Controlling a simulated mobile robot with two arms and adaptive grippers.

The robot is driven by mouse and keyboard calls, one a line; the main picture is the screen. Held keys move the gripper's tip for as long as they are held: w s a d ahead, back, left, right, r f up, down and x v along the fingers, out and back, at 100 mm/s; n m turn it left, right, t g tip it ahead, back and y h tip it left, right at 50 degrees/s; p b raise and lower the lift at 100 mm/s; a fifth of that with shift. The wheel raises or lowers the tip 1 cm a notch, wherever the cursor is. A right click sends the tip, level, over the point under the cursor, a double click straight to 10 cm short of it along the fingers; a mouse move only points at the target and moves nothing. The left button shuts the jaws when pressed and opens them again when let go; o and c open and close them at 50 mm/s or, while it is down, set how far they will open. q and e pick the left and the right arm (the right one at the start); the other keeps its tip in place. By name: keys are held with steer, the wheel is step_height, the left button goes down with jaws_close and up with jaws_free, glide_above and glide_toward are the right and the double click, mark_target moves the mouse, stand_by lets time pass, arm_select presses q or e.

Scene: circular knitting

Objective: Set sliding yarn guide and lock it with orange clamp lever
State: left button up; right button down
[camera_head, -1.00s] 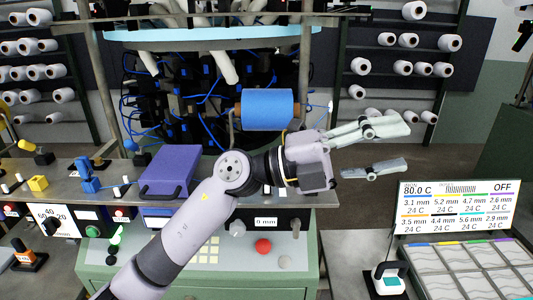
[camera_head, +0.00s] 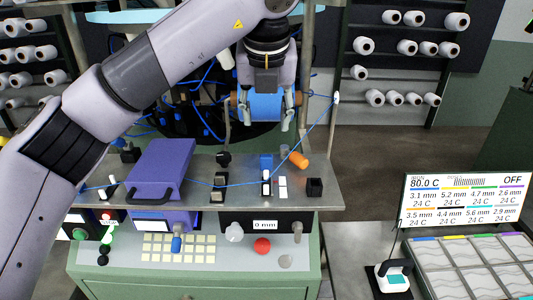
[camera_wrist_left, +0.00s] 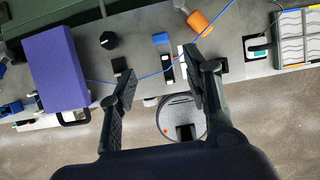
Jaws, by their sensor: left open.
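A small blue block (camera_head: 266,162), which looks like the sliding yarn guide, stands on the grey shelf (camera_head: 325,198). It also shows in the wrist view (camera_wrist_left: 161,39). The orange clamp lever (camera_head: 298,160) is just to its right, tilted, and shows in the wrist view (camera_wrist_left: 198,22). Blue yarn (camera_head: 318,125) runs down past the block and on to the left. My left gripper (camera_head: 264,123) points down above the shelf, apart from block and lever. Its fingers are spread and empty in the wrist view (camera_wrist_left: 159,61). My right gripper is out of view.
A purple box (camera_head: 161,168) with a black handle stands left on the shelf. Black knobs and a black block (camera_head: 314,187) flank the guide. A "0 mm" display (camera_head: 265,225) and red button (camera_head: 262,245) are below.

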mark_target(266, 156)
arm_select(q)
steer(key=p+x, duration=0.5)
steer(key=x, duration=0.9)
steer(key=shift+f+p, duration=0.15)
steer(key=shift+p, duration=0.15)
steer(key=shift+w+f, duration=0.2)
steer(key=shift+f, duration=0.2)
steer(key=shift+c, duration=0.2)
jaws_close()
